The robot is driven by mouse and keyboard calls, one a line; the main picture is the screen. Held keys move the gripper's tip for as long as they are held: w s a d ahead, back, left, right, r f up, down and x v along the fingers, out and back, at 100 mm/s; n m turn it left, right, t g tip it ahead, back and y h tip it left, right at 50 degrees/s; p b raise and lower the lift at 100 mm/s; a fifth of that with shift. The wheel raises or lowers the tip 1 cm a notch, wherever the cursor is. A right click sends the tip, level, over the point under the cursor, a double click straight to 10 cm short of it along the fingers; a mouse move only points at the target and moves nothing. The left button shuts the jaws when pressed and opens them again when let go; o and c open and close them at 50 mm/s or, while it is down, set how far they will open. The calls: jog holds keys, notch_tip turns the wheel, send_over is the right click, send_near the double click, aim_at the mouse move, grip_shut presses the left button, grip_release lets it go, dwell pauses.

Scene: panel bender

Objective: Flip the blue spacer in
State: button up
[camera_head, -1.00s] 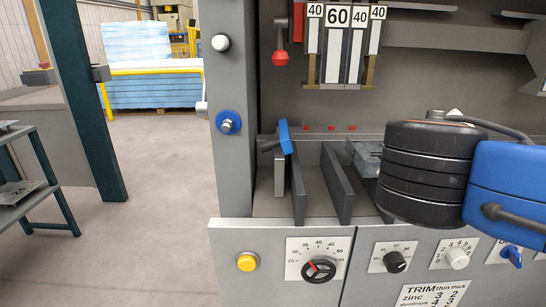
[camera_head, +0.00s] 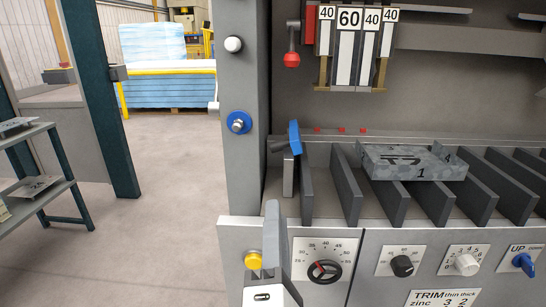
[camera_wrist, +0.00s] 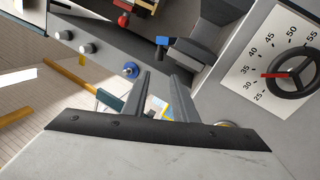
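The blue spacer (camera_head: 294,138) is a blue tab on a small grey mount at the left end of the machine's bed, standing nearly upright and leaning slightly. In the wrist view the blue spacer (camera_wrist: 162,41) shows above and between my fingertips, apart from them. My gripper (camera_head: 271,212) is low in front of the machine's control panel, below and left of the spacer. In the wrist view my gripper (camera_wrist: 164,76) has its two fingers apart with nothing held between them.
Grey upright plates (camera_head: 345,185) line the bed, with a grey part marked 1 (camera_head: 410,160) on them. A red-knobbed lever (camera_head: 292,60) hangs above. The blue knob (camera_head: 239,123) is on the left post. The panel has a dial (camera_head: 323,271) and a yellow button (camera_head: 252,260).

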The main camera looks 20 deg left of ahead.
aim_at(273, 151)
jog(key=shift+n, duration=0.3)
jog(key=shift+a+x, duration=0.2)
jog(key=shift+x, duration=8.05)
grip_shut()
